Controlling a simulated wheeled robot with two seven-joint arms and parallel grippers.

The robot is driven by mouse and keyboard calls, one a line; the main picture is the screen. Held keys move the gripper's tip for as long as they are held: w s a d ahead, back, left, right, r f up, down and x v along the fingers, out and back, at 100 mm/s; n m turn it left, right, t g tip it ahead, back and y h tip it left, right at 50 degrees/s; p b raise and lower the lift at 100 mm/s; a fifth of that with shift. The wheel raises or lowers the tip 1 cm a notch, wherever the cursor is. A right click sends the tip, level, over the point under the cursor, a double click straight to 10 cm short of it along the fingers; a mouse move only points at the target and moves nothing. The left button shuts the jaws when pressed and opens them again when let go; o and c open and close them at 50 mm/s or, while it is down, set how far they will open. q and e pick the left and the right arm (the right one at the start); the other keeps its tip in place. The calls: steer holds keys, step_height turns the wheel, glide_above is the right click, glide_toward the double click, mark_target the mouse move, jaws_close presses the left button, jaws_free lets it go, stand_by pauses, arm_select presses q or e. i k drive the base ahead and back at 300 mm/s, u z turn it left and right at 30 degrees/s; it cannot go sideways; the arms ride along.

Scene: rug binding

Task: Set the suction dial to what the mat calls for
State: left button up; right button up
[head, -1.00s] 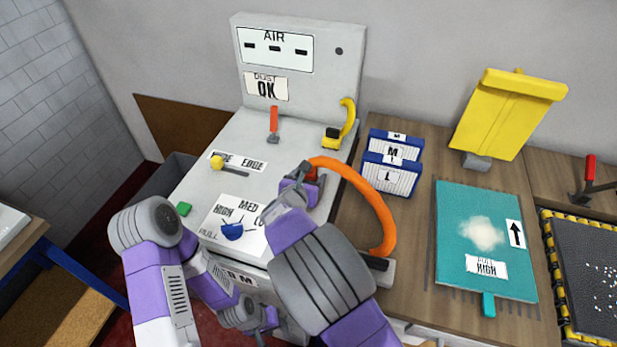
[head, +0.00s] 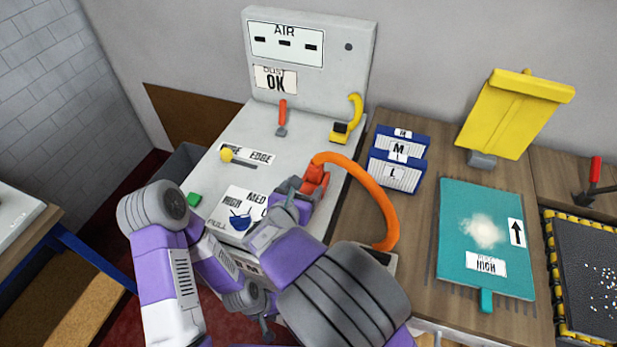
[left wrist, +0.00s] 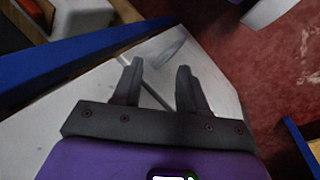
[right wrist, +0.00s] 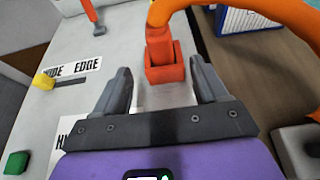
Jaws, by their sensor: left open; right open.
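The blue suction dial (head: 240,222) sits on the grey machine's top, on a white label (head: 228,236) reading HIGH, MED and a partly hidden third word. Its exact pointing is hard to tell. The teal mat (head: 455,225) lies on the wooden bench at right; its tag (head: 486,265) reads HIGH under a smaller unclear word. My right gripper (head: 297,196) is open and empty, just right of the dial. In the right wrist view its fingers (right wrist: 161,72) point toward the red hose fitting (right wrist: 165,62). My left gripper (left wrist: 160,70) is open and empty, low beside the machine.
An orange hose (head: 372,188) arcs from the fitting to the bench. A yellow knob (head: 227,155) in a slot, a green button (head: 194,200), a red lever (head: 282,117) and a yellow-handled part (head: 347,122) are on the machine. Blue boxes (head: 395,172) stand right of it.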

mark_target(240, 222)
steer(key=k, duration=1)
